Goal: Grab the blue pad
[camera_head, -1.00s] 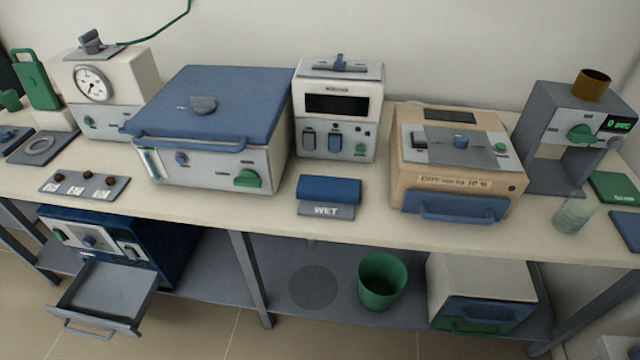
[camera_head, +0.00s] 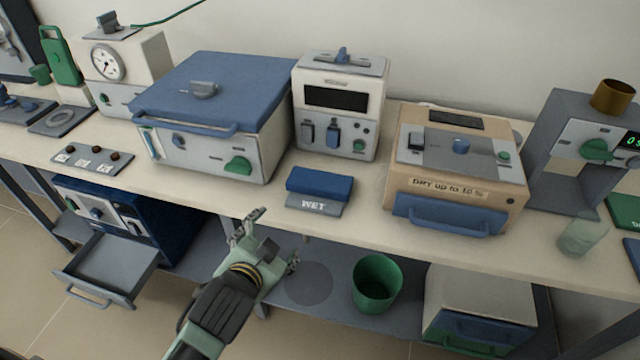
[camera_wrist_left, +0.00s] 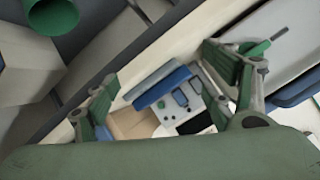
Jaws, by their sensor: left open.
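The blue pad (camera_head: 320,183) lies on top of a grey base marked "WET" (camera_head: 314,206) near the front edge of the bench. In the left wrist view the pad (camera_wrist_left: 163,84) shows between the fingers, some way beyond them. My left gripper (camera_head: 270,235) is in front of the bench edge, below and to the left of the pad in the head view. My right gripper is not in view.
A blue-lidded box furnace (camera_head: 215,100) stands left of the pad. A white device (camera_head: 338,105) stands behind it and a tan device (camera_head: 458,165) to its right. A green bin (camera_head: 377,284) is on the lower shelf. Bare bench lies around the pad's base.

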